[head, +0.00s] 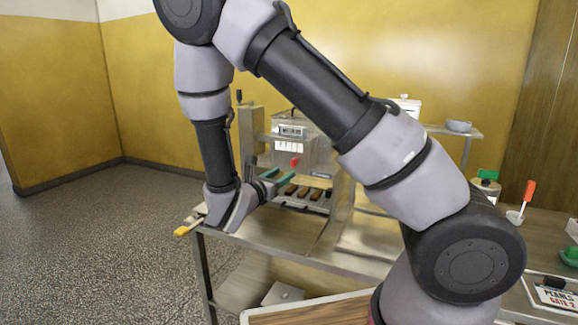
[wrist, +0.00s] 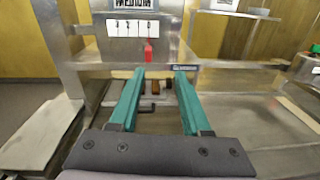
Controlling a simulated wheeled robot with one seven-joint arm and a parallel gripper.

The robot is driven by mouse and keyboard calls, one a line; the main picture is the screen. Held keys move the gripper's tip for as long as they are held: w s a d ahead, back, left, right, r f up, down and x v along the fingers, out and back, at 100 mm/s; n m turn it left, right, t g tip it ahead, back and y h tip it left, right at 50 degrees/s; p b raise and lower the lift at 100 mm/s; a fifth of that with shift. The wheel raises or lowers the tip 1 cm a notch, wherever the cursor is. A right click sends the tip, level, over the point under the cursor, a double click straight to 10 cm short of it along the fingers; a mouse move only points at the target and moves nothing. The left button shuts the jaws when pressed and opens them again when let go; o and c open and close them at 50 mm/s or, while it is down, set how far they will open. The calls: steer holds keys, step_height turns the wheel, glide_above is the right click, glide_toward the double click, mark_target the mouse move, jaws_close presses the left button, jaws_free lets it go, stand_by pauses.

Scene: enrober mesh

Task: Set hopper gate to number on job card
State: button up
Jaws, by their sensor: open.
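The job card (head: 555,296) lies at the lower right of the head view and reads "PEARLS GATE 2". The steel hopper (head: 315,155) stands at the back of the steel table. Its white number scale (head: 289,147) also shows in the wrist view (wrist: 132,28), with digits too blurred to read surely. The red gate tab (head: 294,162) hangs below the scale, towards its right end in the wrist view (wrist: 148,53). My gripper (wrist: 158,76) has its two teal fingers apart, with nothing between them. It is in front of and below the tab, apart from it.
Brown bars (head: 303,191) lie on the mesh below the hopper. A steel upright (wrist: 62,45) stands left of my fingers in the wrist view. A red-handled tool (head: 528,192) and a green-topped pot (head: 486,184) stand at the right. A bowl (head: 458,126) sits on the back shelf.

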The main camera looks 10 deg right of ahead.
mark_target(292, 163)
steer(key=shift+n+t+y, duration=0.4)
steer(key=shift+n+t, duration=0.2)
steer(key=x, duration=0.6)
steer(key=w+a+x, duration=0.1)
steer(key=x, duration=0.3)
steer(key=shift+f, duration=0.3)
jaws_close()
steer(key=shift+a, duration=0.1)
stand_by(0.4)
